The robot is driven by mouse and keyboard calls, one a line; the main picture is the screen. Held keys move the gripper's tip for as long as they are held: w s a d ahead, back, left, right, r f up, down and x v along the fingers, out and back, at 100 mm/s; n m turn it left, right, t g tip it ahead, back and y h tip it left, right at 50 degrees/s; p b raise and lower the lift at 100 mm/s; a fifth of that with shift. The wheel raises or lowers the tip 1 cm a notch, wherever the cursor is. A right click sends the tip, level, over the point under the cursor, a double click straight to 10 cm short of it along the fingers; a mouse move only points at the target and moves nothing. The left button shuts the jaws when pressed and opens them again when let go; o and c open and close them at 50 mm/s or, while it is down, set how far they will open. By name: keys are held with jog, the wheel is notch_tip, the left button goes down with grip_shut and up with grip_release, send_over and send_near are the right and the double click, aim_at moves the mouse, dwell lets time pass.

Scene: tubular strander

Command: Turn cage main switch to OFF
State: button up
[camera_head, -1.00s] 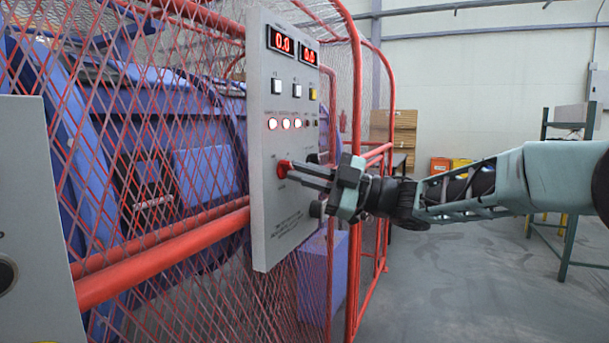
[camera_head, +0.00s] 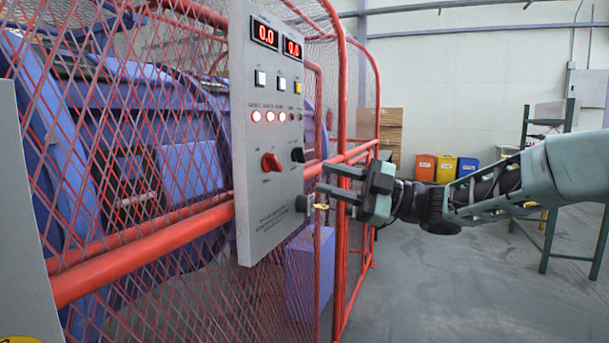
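The grey control panel (camera_head: 262,225) hangs on the red mesh cage at the centre. A red rotary switch (camera_head: 271,162) sits on its lower left and a black rotary knob (camera_head: 298,155) to its right. A key switch with a yellow key (camera_head: 320,207) is at the lower right edge. The labels are too small to read, so I cannot tell the red switch's position for certain. My gripper (camera_head: 326,179) is open and empty, its two fingers apart and pointing left at the panel. It is right of the red switch, clear of it.
Two red displays (camera_head: 278,39), push buttons and several lit lamps (camera_head: 269,116) fill the panel's upper part. Red cage rails (camera_head: 140,250) run beside it. A grey cabinet (camera_head: 25,230) stands at left front. Coloured bins (camera_head: 446,168) and a green rack are behind.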

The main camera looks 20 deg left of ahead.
jog(key=v, duration=0.9)
jog(key=shift+b, duration=0.3)
jog(key=shift+a, duration=0.1)
